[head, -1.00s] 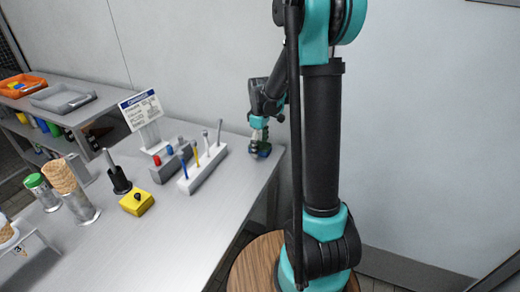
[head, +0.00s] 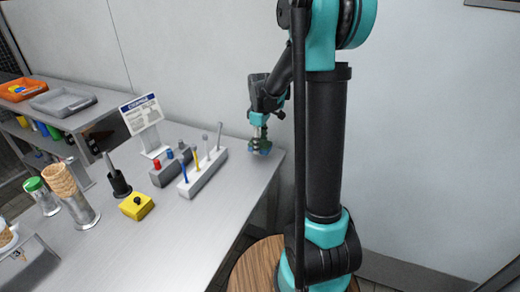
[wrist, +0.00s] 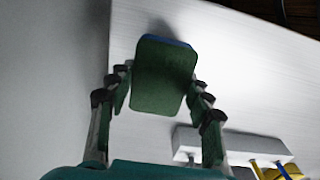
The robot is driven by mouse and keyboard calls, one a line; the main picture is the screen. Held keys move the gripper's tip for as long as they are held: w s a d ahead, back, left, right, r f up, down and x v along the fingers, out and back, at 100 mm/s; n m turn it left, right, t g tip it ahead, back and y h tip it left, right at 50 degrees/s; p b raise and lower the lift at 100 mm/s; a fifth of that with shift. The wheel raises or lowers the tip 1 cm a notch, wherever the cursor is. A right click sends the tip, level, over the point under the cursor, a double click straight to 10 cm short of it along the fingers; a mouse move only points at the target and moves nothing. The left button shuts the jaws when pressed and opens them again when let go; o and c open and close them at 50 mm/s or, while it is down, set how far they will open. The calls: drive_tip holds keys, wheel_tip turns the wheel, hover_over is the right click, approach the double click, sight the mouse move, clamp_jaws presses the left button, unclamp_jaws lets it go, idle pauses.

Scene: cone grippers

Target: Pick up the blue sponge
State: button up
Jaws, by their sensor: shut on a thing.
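The sponge (wrist: 163,78) is between the two fingers of my gripper (wrist: 158,95) in the wrist view. Its green face is toward the camera and a blue edge shows along its top. The fingers are shut on it from both sides. In the head view my gripper (head: 259,143) is at the far right corner of the metal counter, with the sponge (head: 261,151) small and partly hidden under the fingers. I cannot tell whether the sponge is touching the counter.
The counter (head: 205,215) has clear room at its front. Left of my gripper stand a light holder (head: 205,172) with several sticks, a grey block (head: 165,174), a sign (head: 141,112) and a yellow box (head: 137,206). A wall is close behind.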

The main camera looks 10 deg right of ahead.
wheel_tip(320, 180, up, 17)
drive_tip(key=shift+r, duration=0.1)
